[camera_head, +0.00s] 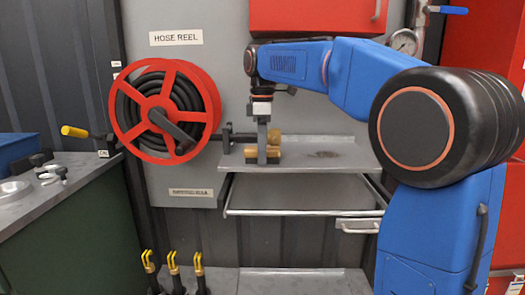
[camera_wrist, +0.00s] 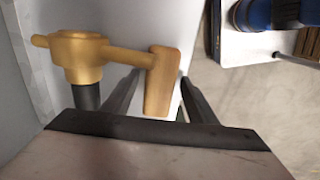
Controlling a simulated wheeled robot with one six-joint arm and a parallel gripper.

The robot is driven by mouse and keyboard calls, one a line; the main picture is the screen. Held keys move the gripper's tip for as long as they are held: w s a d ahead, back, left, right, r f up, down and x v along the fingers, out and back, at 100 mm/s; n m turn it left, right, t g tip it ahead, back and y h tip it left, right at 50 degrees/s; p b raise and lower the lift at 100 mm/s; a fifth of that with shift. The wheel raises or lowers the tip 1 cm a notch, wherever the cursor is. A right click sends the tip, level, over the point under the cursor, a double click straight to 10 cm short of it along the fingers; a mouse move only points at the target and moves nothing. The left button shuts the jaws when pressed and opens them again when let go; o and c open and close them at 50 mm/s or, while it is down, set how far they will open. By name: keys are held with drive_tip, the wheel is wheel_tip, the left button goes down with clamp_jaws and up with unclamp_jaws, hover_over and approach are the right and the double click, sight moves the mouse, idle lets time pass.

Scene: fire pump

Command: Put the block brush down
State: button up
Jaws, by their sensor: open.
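My gripper (camera_head: 262,158) is in front of the grey panel, just right of the hose reel. In the wrist view its two dark fingers (camera_wrist: 158,98) are open. The crossbar end of a brass-coloured valve handle (camera_wrist: 160,80) shows between them, and I cannot tell whether they touch it. The brass piece (camera_head: 275,137) also shows beside the fingers in the head view, at the left end of a grey shelf. I cannot pick out a block brush for certain in either view. Nothing is clearly held.
A red hose reel (camera_head: 165,110) is close on the left. The grey shelf (camera_head: 345,158) has mostly bare room, with a dark patch on it. A pull-out tray (camera_head: 305,196) lies below. Yellow-topped tools (camera_head: 173,262) stand low down. A cluttered bench (camera_head: 75,185) is at left.

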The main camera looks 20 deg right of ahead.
wheel_tip(320, 180, up, 12)
idle(0.5)
drive_tip(key=shift+s, duration=0.1)
drive_tip(key=s+d+f+m+t, duration=0.2)
drive_tip(key=s+f+m, duration=0.5)
drive_tip(key=s+f, duration=0.9)
drive_tip(key=s+d+f+m+t, duration=0.2)
drive_tip(key=s+d+f+m, duration=0.3)
drive_tip(key=s+f, duration=1.2)
drive_tip(key=shift+f+m+t, duration=0.4)
drive_tip(key=shift+f+m, duration=0.4)
drive_tip(key=shift+m, duration=0.4)
drive_tip(key=shift+s, duration=0.1)
